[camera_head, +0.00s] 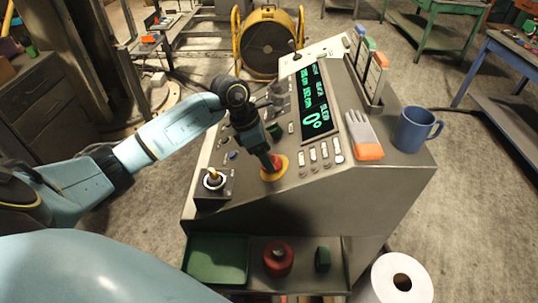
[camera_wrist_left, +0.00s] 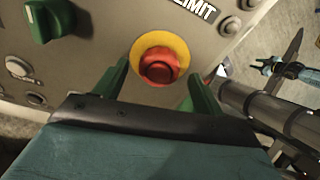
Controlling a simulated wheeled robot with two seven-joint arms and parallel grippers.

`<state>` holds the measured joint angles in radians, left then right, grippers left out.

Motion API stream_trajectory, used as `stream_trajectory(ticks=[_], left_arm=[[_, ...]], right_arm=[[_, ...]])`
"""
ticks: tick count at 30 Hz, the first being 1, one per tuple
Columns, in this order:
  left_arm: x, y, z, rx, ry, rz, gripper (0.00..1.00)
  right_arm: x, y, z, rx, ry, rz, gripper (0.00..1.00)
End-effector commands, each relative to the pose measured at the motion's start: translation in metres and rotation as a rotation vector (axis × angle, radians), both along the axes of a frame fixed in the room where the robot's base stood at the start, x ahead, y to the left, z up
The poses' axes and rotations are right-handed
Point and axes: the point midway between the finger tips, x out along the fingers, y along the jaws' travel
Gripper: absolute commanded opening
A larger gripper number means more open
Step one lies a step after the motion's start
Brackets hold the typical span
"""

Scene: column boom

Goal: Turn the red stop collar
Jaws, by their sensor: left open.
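The red stop collar (camera_wrist_left: 160,66) is a round red knob in a yellow ring (camera_wrist_left: 147,45) on the grey panel, seen in the upper middle of the left wrist view. In the head view its yellow ring (camera_head: 282,168) shows at the console's front, with the red part (camera_head: 277,163) partly covered by my gripper. My left gripper (camera_head: 271,163) is open, and its green fingers (camera_wrist_left: 160,84) stand to either side of the knob, with a gap to each. I cannot tell how deep the tips reach.
A key switch box (camera_head: 213,180) stands left of the knob. A display (camera_head: 313,105), a grey-orange glove (camera_head: 365,140) and a blue mug (camera_head: 412,130) are to the right on the console. A green tray (camera_head: 217,260) and a red round part (camera_head: 278,260) sit on the shelf below.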

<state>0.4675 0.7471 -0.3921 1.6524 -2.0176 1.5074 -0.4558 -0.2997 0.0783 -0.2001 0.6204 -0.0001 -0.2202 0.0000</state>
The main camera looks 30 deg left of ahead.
Motion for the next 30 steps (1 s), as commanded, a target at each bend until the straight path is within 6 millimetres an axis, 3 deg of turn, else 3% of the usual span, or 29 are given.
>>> stream_trajectory(ticks=[6,15,25,30], left_arm=[[0.003,-0.007,-0.017,-0.002,0.001,-0.001,0.7],[0.004,-0.007,-0.019,-0.001,-0.001,0.0,0.7],[0.004,-0.007,-0.018,-0.001,-0.001,0.0,0.27],[0.004,-0.007,-0.018,0.001,-0.003,-0.005,0.25]], right_arm=[[0.0,0.0,0.003,0.0,0.001,0.0,0.36],[-0.001,-0.001,0.003,0.0,0.001,0.0,0.36],[-0.001,-0.002,0.003,-0.002,0.001,0.001,0.36],[-0.001,-0.002,0.001,-0.002,0.002,0.001,0.36]])
